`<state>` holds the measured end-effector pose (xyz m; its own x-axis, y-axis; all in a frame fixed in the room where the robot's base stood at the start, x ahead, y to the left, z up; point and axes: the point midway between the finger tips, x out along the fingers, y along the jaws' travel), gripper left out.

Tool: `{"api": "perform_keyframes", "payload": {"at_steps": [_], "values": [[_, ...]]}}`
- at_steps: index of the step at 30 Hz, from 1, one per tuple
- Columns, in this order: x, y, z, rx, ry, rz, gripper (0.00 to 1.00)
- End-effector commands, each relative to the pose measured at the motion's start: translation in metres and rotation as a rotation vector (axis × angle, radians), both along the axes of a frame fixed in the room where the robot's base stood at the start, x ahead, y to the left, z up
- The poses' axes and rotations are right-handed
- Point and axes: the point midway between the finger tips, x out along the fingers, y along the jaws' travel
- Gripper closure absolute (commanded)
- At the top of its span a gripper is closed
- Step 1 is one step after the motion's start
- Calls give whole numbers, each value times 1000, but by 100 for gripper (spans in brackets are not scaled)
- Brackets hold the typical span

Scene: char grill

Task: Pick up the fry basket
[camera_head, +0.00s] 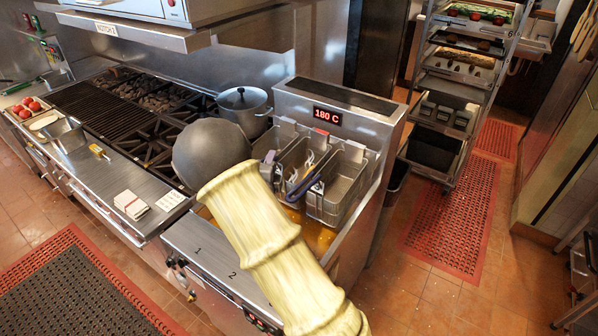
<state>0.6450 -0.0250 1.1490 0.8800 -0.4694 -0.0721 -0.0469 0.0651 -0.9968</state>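The deep fryer (352,122) stands in the middle, with a red "180 C" display on its back panel. Wire fry baskets sit side by side in it: a right one (345,182), a middle one (298,158) and a left one partly hidden by my arm. A blue handle (303,189) and a dark handle (268,158) reach toward the front. My arm, in a pale yellow cover, rises from the bottom and ends in a dark grey rounded part left of the baskets. My gripper's fingers do not show.
A lidded pot (243,106) stands on the stove (150,100) behind my arm's end. Stacked white cards (131,204) lie on the front counter. A tray rack (455,95) stands at the back right. The floor right of the fryer is open, with a red mat (452,222).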

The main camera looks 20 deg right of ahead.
Motion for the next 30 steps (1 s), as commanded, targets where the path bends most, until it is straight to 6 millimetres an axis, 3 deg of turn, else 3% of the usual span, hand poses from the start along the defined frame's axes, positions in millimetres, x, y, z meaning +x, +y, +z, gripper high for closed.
{"api": "perform_keyframes", "payload": {"at_steps": [1,6,30], "values": [[0,0,0,0,0,0,67],[0,0,0,0,0,0,100],[-1,-4,-1,0,4,-6,100]]}}
